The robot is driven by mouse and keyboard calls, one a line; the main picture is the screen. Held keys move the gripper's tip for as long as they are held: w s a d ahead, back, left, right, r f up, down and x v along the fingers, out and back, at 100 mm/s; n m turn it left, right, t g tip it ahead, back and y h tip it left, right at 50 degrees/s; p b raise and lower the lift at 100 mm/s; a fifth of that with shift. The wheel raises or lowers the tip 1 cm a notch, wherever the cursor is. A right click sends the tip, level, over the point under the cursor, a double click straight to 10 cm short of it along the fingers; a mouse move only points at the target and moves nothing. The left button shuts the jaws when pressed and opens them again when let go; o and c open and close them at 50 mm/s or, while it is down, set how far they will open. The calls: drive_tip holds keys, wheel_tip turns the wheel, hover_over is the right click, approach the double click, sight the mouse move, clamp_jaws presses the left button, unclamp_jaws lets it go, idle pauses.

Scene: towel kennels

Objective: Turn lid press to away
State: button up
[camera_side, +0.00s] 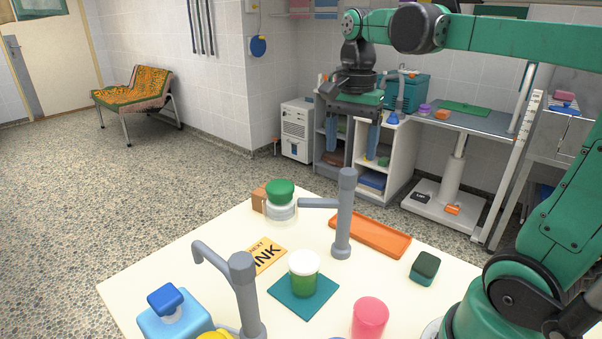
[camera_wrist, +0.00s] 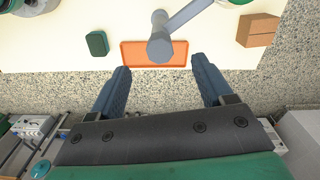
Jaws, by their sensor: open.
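Two grey posts with side arms stand on the cream table; I cannot tell for sure which is the lid press. The far post (camera_side: 343,225) has a straight arm pointing left toward a green-lidded round container (camera_side: 280,198). In the wrist view this post (camera_wrist: 160,45) shows from above, its arm running up and right. The near post (camera_side: 246,295) has an arm reaching up-left with a bent-down tip. My gripper (camera_side: 352,137) is open and empty, fingers down, above and beyond the table's far side. In the wrist view, the far post lies ahead of the open fingers (camera_wrist: 162,68).
An orange tray (camera_side: 372,236) lies behind the far post, with a dark green sponge-like block (camera_side: 425,267) to its right. A brown box (camera_wrist: 258,30) sits near the far edge.

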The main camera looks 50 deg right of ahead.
sight(349, 171)
drive_tip(key=n, duration=1.4)
drive_tip(key=shift+f, duration=2.8)
clamp_jaws()
